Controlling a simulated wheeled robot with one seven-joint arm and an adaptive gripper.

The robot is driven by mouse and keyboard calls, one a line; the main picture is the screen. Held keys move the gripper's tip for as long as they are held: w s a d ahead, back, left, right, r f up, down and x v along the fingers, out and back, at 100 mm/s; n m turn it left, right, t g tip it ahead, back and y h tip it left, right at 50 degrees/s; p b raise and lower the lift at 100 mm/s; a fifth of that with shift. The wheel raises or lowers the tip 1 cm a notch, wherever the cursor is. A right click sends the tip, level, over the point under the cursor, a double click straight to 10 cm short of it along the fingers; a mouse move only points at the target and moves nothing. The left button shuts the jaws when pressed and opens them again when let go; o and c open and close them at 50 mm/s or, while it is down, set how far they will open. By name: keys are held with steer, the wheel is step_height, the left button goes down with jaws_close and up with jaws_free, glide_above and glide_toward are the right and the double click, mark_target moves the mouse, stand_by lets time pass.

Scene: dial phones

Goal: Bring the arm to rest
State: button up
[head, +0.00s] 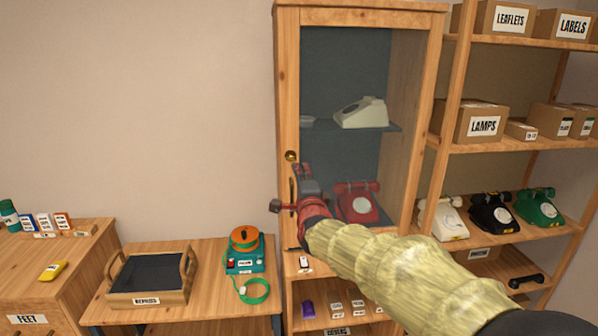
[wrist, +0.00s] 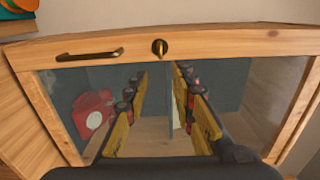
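My arm, in a pale yellow sleeve, reaches in from the lower right in the head view. My red and grey gripper (head: 289,190) is in front of the glass-doored wooden cabinet (head: 360,17), near the door's handle side. In the wrist view my gripper (wrist: 160,78) has its two yellow-padded fingers apart, with nothing held between them. The cabinet door looks shut. Its brass knob (wrist: 159,47) and bar handle (wrist: 90,54) show clear of the fingers in the wrist view. Whether a finger touches the glass, I cannot tell.
Behind the glass are a red phone (head: 358,203) and a cream phone (head: 362,112). Open shelves with phones and a LAMPS box (head: 469,124) stand right. A low table with a tray (head: 148,299) and teal device (head: 244,262) stands left. The wall above it is bare.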

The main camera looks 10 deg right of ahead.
steer(key=shift+s, duration=0.65)
steer(key=s+a+f+n+g+y, duration=0.1)
steer(key=s+a+f+n+g, duration=0.1)
steer(key=f+n+g, duration=0.3)
steer(key=s+a+f+n+y, duration=0.1)
steer(key=s+f+n, duration=0.15)
steer(key=f, duration=0.55)
steer(key=s+f+n+g, duration=0.4)
steer(key=s+f+n, duration=0.1)
steer(key=s, duration=0.6)
steer(key=s+d+r+n+g+p, duration=0.1)
steer(key=s+d+r+n, duration=0.1)
steer(key=s, duration=0.8)
steer(key=s+d+r+n+g+h+p, duration=0.1)
steer(key=s+d, duration=0.4)
steer(key=s, duration=0.5)
steer(key=s+d+r+n+g+h+p, duration=0.1)
steer(key=s+d+r+n+p, duration=0.1)
steer(key=s, duration=0.8)
steer(key=shift+s+d+r+n+p, duration=0.15)
steer(key=shift+d+r+n+p, duration=0.25)
steer(key=shift+d, duration=0.65)
